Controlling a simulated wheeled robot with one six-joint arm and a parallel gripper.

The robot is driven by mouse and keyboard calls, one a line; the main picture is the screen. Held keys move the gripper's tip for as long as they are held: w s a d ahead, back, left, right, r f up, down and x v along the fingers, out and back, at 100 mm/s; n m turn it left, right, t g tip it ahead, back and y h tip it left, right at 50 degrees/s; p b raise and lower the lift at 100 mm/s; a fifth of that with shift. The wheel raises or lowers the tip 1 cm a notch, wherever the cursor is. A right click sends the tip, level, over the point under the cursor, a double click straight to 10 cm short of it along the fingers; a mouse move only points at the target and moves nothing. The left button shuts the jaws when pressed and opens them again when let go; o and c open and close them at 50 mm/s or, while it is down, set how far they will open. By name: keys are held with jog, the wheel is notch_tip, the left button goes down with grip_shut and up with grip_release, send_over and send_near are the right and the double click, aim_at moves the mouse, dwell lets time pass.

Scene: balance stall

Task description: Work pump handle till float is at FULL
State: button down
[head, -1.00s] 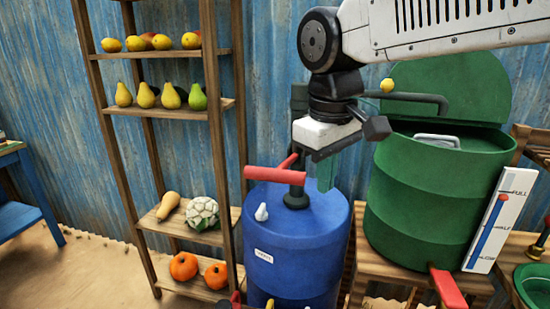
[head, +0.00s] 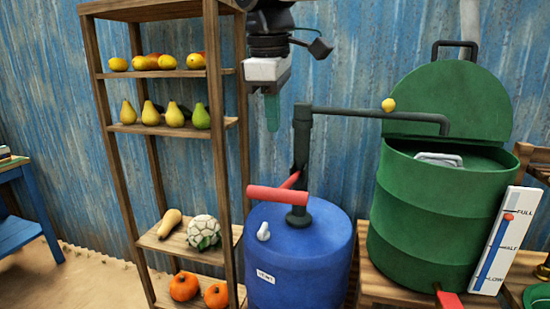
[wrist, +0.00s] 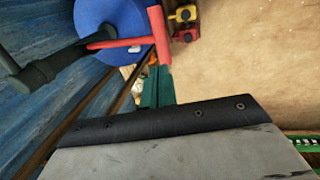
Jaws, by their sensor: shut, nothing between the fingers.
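The pump's red T-shaped handle (head: 277,193) is low, just above the blue drum's top; its crossbar also shows in the wrist view (wrist: 158,36). The dark pump body (head: 301,150) stands on the blue drum (head: 300,255), its spout reaching over the open green tank (head: 425,215).
A wooden shelf (head: 180,130) with fruit and vegetables stands close on the left. A white tap-like knob (head: 263,231) is on the drum top. A yellow ball-like thing (head: 388,104) is above the spout. A blue table (head: 30,235) is at far left.

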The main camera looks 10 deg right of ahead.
aim_at(278, 190)
jog(key=f, duration=0.4)
jog(key=w+f, duration=0.1)
jog(key=f, duration=0.4)
jog(key=w+d+f, duration=0.1)
jog(key=f, duration=0.3)
jog(key=shift+w+d+f, duration=0.1)
jog(key=shift+w+f, duration=0.1)
